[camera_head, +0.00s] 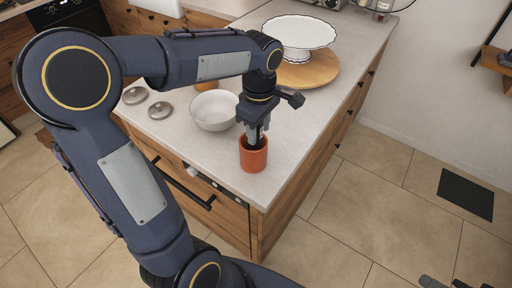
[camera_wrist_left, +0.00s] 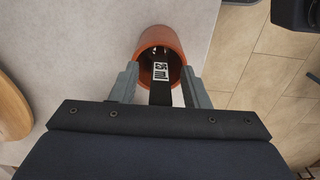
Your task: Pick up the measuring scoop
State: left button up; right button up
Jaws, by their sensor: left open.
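The measuring scoop (camera_wrist_left: 161,84) shows in the left wrist view as a black handle with a white "25 ml" label. It stands in an orange-red cup (camera_head: 254,158), which also shows in the left wrist view (camera_wrist_left: 160,36). My left gripper (camera_head: 257,137) points down at the cup's mouth. In the left wrist view its fingers (camera_wrist_left: 159,78) are open, one on each side of the handle, with gaps visible. The scoop's bowl is hidden in the cup. In the head view I cannot make the scoop out. Dark parts, probably my right gripper (camera_head: 455,283), show at the bottom right edge.
The cup stands near the front corner of the pale counter (camera_head: 205,150). A white bowl (camera_head: 212,110) is close behind it to the left, with two metal lids (camera_head: 160,110) further left. A white cake stand (camera_head: 298,33) and round wooden board (camera_head: 312,70) are behind.

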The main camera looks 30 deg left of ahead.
pick_arm(q)
grip_shut()
jog(key=shift+r, duration=0.1)
